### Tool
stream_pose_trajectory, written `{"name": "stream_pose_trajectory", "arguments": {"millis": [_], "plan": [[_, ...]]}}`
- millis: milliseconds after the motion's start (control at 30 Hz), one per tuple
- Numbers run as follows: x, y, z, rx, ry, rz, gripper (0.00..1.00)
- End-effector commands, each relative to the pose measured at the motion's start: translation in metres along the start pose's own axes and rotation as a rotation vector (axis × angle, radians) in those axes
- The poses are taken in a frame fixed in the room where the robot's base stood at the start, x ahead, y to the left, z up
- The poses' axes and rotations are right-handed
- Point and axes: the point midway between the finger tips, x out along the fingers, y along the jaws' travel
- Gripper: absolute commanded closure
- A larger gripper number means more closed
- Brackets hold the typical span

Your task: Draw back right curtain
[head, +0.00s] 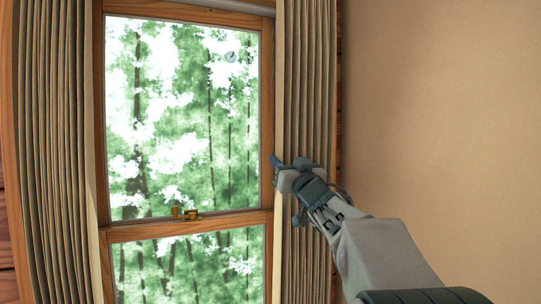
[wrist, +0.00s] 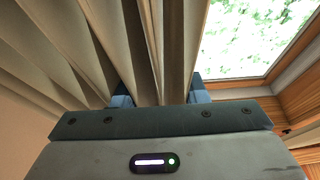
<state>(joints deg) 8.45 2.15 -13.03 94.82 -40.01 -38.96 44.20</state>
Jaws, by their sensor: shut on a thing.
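The right curtain (head: 307,85) is a pleated grey-beige cloth hanging at the right side of the window in the head view. It is gathered in narrow folds beside the right window frame. My gripper (head: 285,178) is at the curtain's inner edge, about mid-height of the picture. In the wrist view, the curtain's folds (wrist: 160,50) run between the two blue fingertips of my gripper (wrist: 160,96), which is shut on the cloth. The fingertips are partly hidden by the folds.
The left curtain (head: 55,150) hangs gathered at the window's left. The wooden window (head: 183,228) has a brass latch (head: 190,214) on its middle rail, and the glass between the curtains is uncovered. A plain beige wall (head: 440,100) lies to the right.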

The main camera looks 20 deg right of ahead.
Motion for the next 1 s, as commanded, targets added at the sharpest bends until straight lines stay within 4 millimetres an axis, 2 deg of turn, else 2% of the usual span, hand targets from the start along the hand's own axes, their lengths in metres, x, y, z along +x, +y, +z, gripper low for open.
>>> {"name": "stream_pose_trajectory", "arguments": {"millis": [100,433,467,500,533,833,1000], "plan": [[0.000,0.006,-0.001,0.000,0.002,0.002,1.00],[0.000,0.007,-0.001,0.000,0.003,0.002,1.00],[0.000,0.007,-0.001,0.000,0.003,0.002,0.52],[0.000,0.007,-0.001,0.000,0.003,0.002,0.41],[0.000,0.006,-0.001,0.000,0.003,0.002,0.38],[-0.002,0.006,0.000,0.000,0.002,0.002,0.38],[-0.019,0.007,0.001,-0.001,0.003,0.003,0.38]]}}
